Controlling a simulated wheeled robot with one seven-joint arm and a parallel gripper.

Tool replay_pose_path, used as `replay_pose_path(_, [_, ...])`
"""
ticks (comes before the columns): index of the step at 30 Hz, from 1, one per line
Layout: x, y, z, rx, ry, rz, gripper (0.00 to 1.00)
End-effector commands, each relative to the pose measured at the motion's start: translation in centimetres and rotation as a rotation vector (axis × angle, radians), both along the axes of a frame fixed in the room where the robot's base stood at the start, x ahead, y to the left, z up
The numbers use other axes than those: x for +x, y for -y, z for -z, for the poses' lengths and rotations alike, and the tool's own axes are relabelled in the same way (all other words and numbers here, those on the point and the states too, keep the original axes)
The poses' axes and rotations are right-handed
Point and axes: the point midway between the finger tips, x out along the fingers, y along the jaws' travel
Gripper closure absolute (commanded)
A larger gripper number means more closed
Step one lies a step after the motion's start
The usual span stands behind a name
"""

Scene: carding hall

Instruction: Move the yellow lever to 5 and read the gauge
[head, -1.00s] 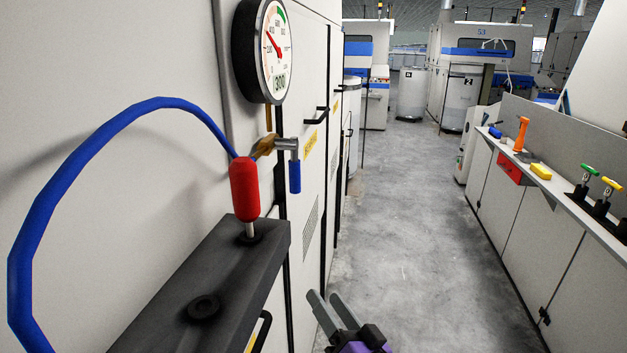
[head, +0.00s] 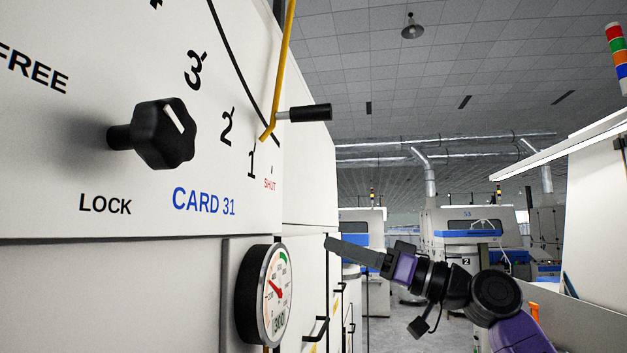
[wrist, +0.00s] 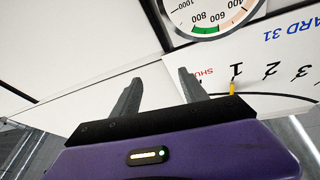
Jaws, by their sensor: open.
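The yellow lever (head: 284,60) is on the cream CARD 31 panel, with a black handle (head: 305,113) sticking out to the right. Its lower end lies by the 1, near SHUT; its upper part is cut off. In the wrist view a short yellow piece (wrist: 232,88) shows beside the 1. The round gauge (head: 279,293) is below the panel, its red needle towards the upper left; I cannot read its value. It shows upside down in the wrist view (wrist: 208,14). My gripper (head: 329,244) is open and empty, right of the gauge and below the lever handle, apart from both.
A black knob (head: 163,134) with a white mark sits on the panel between FREE and LOCK. Other machines (head: 470,228) stand far back; a pale slanted cover (head: 602,210) is at the right.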

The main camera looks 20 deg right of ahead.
Motion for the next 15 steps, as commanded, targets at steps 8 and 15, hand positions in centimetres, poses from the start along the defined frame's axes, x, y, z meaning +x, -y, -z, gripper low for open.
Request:
replay_pose_path(8, [-5.4,-0.6,-13.4,-0.233,0.037,-0.094,0.49])
replay_pose_path(15, [-9.9,-2.3,-20.2,-0.384,0.037,-0.145,0.49])
